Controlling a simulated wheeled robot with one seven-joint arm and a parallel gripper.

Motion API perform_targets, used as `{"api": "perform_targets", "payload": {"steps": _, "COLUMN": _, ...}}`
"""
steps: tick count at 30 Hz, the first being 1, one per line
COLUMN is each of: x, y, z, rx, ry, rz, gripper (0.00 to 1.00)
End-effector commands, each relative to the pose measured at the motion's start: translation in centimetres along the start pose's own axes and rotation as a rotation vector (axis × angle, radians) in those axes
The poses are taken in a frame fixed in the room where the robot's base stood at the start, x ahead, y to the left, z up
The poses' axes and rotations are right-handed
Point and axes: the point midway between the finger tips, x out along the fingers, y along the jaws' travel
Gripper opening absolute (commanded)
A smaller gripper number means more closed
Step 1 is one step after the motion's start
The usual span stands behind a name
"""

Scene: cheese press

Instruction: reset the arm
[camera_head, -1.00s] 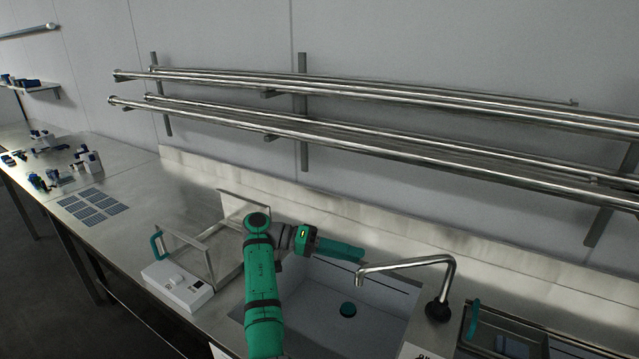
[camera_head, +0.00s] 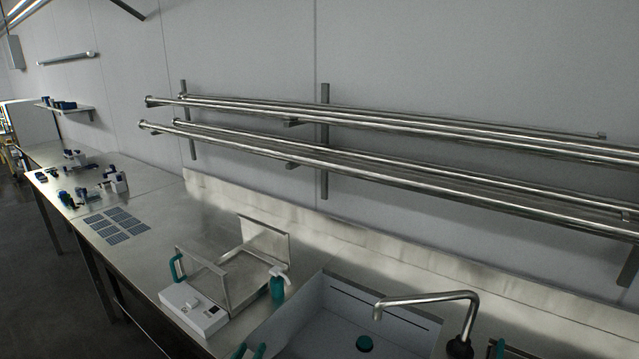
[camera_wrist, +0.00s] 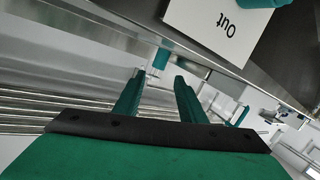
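My gripper (camera_wrist: 160,82) shows in the wrist view with its two teal fingers spread and an empty gap between them. In the head view only two teal tips, which look like its fingers (camera_head: 250,349), show at the bottom edge, in front of the sink. The rest of my arm is out of the head view. The cheese press (camera_head: 196,306) stands on the steel counter left of the sink, with its lid frame raised and teal handles at the sides. My gripper is apart from it.
A sink (camera_head: 325,335) with a curved tap (camera_head: 430,298) lies at the front. Steel rails (camera_head: 400,172) run along the wall above. Grey mats (camera_head: 117,225) lie farther left. A white "Out" card (camera_wrist: 222,28) shows upside down in the wrist view.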

Motion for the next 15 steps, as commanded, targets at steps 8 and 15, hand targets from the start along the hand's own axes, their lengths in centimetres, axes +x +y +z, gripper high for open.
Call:
{"api": "perform_targets", "payload": {"steps": 8, "x": -6.9, "y": 1.3, "z": 4.1, "rx": -0.042, "ry": 0.113, "rz": -0.206, "gripper": 0.37}}
{"api": "perform_targets", "payload": {"steps": 15, "x": -12.0, "y": 4.2, "z": 7.6, "rx": -0.118, "ry": 0.170, "rz": -0.299, "gripper": 0.37}}
